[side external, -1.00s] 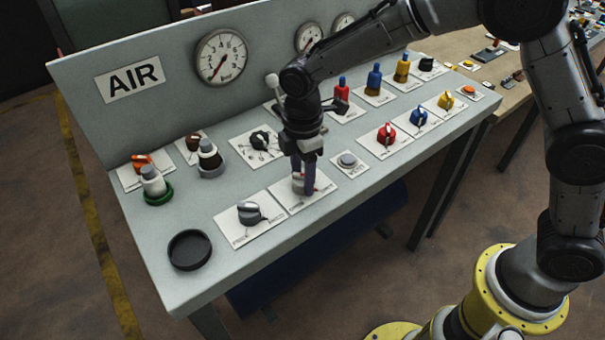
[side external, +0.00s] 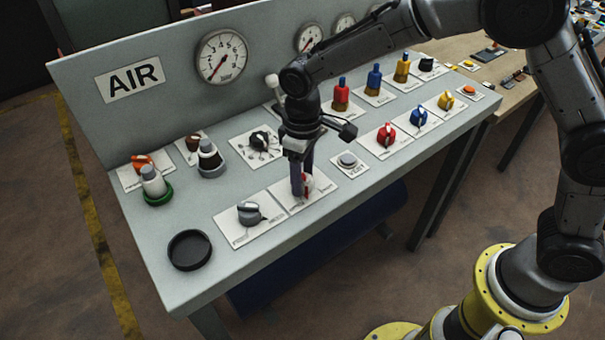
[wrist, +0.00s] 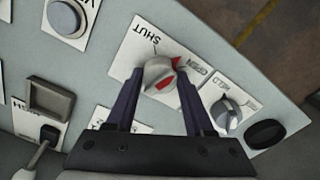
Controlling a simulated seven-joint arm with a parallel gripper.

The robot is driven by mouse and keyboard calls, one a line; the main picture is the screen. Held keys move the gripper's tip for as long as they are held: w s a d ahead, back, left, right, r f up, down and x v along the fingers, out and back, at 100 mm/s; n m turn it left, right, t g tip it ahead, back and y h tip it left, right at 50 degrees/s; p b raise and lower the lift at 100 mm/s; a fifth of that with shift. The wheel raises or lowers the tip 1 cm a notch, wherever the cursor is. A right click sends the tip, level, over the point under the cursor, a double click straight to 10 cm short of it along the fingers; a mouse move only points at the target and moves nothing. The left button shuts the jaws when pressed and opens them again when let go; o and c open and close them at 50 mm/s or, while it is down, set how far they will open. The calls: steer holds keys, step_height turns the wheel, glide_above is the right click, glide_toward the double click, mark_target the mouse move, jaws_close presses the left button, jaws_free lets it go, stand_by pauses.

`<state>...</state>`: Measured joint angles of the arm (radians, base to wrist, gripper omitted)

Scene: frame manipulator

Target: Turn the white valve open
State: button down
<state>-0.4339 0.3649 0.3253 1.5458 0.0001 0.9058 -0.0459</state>
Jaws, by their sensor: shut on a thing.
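The white valve (wrist: 158,71) is a round knob with red marks, on a white plate (wrist: 151,28) lettered SHUT and OPEN. One red mark lies on the side toward OPEN. In the side view the valve (side external: 308,184) is partly hidden behind my fingers. My gripper (wrist: 160,84) comes down from above, with one dark finger on each side of the knob, shut on it. In the side view my gripper (side external: 302,188) stands upright over the front row of the panel.
A grey knob (side external: 249,213) and a black round cup (side external: 189,250) sit left of the valve. A grey push button (side external: 347,160) and a red knob (side external: 386,135) sit to its right. A black knob (side external: 260,141) is behind.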

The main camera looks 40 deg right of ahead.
mark_target(303, 175)
steer(key=m, duration=0.5)
steer(key=shift+r, duration=0.1)
steer(key=shift+m, duration=0.3)
stand_by(0.4)
steer(key=shift+c, duration=1.4)
jaws_free()
step_height(303, 175, up, 14)
